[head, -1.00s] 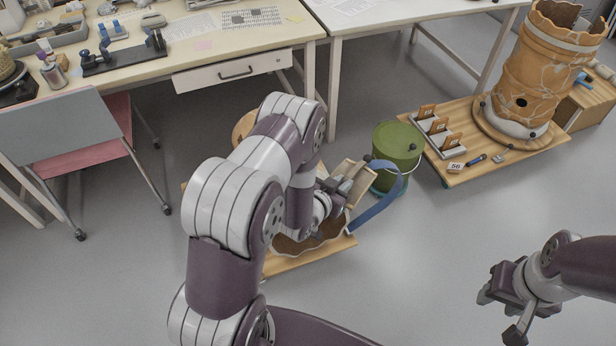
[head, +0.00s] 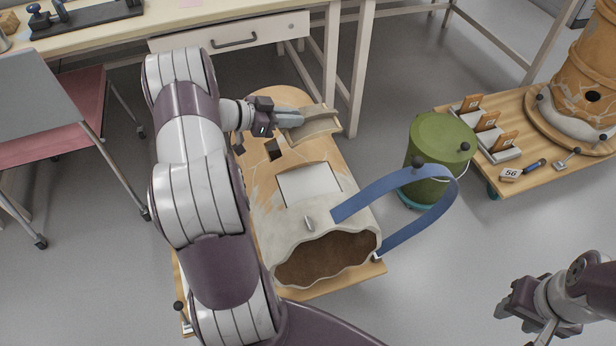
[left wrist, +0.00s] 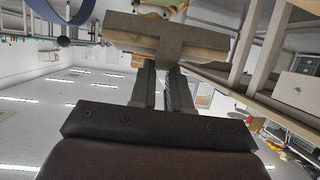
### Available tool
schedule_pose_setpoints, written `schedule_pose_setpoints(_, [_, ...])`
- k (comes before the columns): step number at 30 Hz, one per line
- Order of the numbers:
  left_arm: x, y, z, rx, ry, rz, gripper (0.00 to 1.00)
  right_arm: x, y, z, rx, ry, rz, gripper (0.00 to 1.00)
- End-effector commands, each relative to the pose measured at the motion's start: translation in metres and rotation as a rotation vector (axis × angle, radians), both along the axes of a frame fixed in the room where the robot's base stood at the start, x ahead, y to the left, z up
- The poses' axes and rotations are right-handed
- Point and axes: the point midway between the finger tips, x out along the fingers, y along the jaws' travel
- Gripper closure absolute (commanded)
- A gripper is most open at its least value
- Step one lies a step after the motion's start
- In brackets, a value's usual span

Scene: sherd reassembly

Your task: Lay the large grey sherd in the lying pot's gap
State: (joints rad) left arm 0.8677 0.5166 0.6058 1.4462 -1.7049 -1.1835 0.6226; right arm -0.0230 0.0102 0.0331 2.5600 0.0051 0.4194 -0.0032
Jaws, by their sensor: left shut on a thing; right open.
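My left gripper (head: 283,122) is shut on a grey-beige curved sherd (head: 318,126) and holds it over the back right part of the lying pot. In the left wrist view the sherd (left wrist: 165,36) shows edge-on across the fingertips. The lying pot (head: 287,222) rests on a wooden board with its jagged open mouth, brown inside, facing the front. In its upper side is a large squarish gap (head: 308,184), pale inside, in front of the sherd and apart from it. My right gripper (head: 522,318) is open and empty at the lower right.
A blue strap (head: 398,192) arches from the pot's top to the right of its mouth. A green bucket (head: 440,147) stands right of the pot. A low wooden cart (head: 500,165) carries a banded upright pot. A table with a drawer (head: 235,40) stands behind.

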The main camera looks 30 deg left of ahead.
Motion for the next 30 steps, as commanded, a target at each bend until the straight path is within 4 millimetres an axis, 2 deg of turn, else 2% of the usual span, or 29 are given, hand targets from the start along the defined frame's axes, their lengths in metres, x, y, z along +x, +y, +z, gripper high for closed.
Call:
schedule_pose_setpoints(1, [-0.015, -0.002, 0.007, -0.005, 0.004, 0.008, 1.0, 0.0, 0.0, 0.015, 0.0, 0.0, 0.0, 0.57])
schedule_pose_setpoints(3, [-0.036, -0.009, 0.002, -0.006, 0.004, 0.007, 1.0, 0.0, 0.0, 0.023, 0.0, 0.0, 0.0, 0.57])
schedule_pose_setpoints(6, [-0.06, -0.025, -0.006, -0.004, 0.002, -0.013, 1.0, 0.0, 0.0, 0.028, 0.0, 0.0, 0.0, 0.57])
schedule_pose_setpoints(9, [-0.074, -0.041, -0.018, -0.002, 0.002, -0.055, 1.0, 0.0, 0.0, 0.025, 0.0, 0.001, 0.0, 0.57])
schedule_pose_setpoints(11, [-0.076, -0.045, -0.026, 0.0, 0.001, -0.074, 1.0, 0.0, 0.0, 0.02, 0.0, 0.001, 0.0, 0.57])
schedule_pose_setpoints(25, [-0.076, -0.045, -0.119, -0.001, 0.003, -0.093, 1.0, 0.0, 0.0, -0.027, 0.0, 0.001, 0.0, 0.57])
schedule_pose_setpoints(30, [-0.076, -0.045, -0.119, 0.003, 0.0, -0.093, 1.0, 0.0, 0.0, -0.024, 0.0, 0.001, 0.0, 0.57])
